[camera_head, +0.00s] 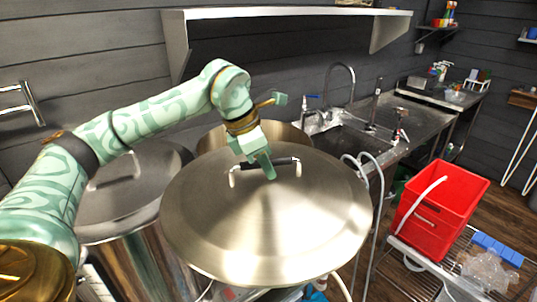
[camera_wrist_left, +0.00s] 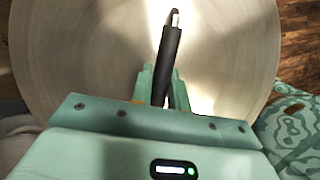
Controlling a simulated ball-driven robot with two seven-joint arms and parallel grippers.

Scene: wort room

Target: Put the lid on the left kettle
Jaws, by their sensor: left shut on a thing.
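A large round steel lid (camera_head: 270,225) with a black bar handle fills the middle of the head view. My left gripper (camera_head: 263,168) is shut on the handle (camera_wrist_left: 168,65), which shows between its fingers in the left wrist view. The lid looks held in the air, slightly tilted toward me. An open steel kettle (camera_head: 213,139) stands behind it, mostly hidden by the lid and my arm. My right gripper is not in view.
A steel shelf (camera_head: 290,12) hangs on the wall above the kettles. A sink counter with a tap (camera_head: 345,85) is at the back right. A red crate (camera_head: 440,215) stands on a wire rack at the right. Hoses (camera_head: 378,185) hang just right of the lid.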

